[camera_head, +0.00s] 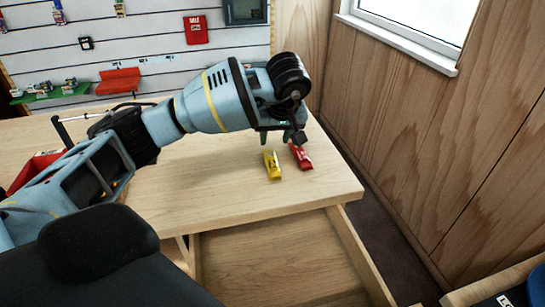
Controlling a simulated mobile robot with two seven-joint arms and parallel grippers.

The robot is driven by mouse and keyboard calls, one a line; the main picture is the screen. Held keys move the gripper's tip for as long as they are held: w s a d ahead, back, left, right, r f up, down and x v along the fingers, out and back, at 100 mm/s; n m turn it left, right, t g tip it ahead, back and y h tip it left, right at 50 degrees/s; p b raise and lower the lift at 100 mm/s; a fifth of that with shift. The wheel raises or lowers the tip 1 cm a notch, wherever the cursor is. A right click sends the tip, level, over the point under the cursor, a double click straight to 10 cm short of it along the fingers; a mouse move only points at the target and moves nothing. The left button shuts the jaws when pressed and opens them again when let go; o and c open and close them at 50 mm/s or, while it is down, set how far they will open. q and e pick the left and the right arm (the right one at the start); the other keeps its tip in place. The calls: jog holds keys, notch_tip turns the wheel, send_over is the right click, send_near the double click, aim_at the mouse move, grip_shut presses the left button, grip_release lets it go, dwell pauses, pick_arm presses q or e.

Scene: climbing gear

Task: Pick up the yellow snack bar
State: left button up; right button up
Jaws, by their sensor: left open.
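The yellow snack bar (272,164) lies on the wooden table (220,190) near its right end. My left gripper (279,138) is open and sits just above and behind the yellow bar, pointing down. The arm comes in from the left across the table. A red bar (300,156) lies close beside the yellow one on its right, partly under the gripper's right finger. Whether a finger touches either bar cannot be told. My right gripper is not in view.
An open drawer (275,262) sticks out below the table's front edge. A red container (38,168) is on the table at the left. A slatted wall with small shelves (120,81) stands behind. A wood-panelled wall (430,130) bounds the right. The table front is clear.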

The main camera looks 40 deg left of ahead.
aim_at(270, 155)
pick_arm(q)
jog(key=shift+s+d, duration=0.1)
jog(key=shift+s, duration=0.05)
jog(key=shift+f, duration=0.45)
jog(key=shift+a+x, duration=0.2)
jog(key=shift+x, duration=3.25)
jog(key=shift+r, duration=0.1)
jog(key=c, duration=0.7)
